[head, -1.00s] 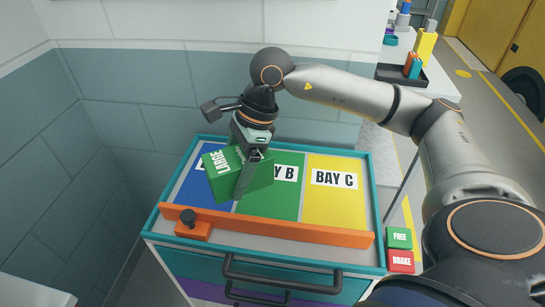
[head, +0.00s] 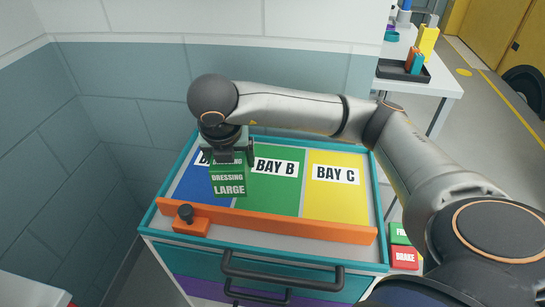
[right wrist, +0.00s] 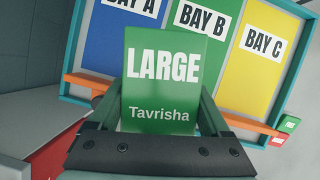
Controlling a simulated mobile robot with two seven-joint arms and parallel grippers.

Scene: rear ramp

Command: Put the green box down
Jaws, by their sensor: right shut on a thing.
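The green box (head: 229,184), marked "DRESSING LARGE", is in my right gripper (head: 229,158), over the border between blue Bay A (head: 192,186) and green Bay B (head: 272,192) on the cart top. It looks roughly upright, its lettering level in the head view. In the right wrist view the box (right wrist: 164,85) shows "LARGE" and "Tavrisha" and sits between both fingers. I cannot tell whether its underside touches the surface. The Bay A label is mostly hidden behind my gripper in the head view. My left gripper is not in view.
Yellow Bay C (head: 336,199) is empty. An orange bar (head: 290,229) with a black knob (head: 185,212) crosses the cart's front. A teal rim (head: 377,200) surrounds the top. Green and red blocks (head: 404,258) are at the right. Tiled walls stand behind and left.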

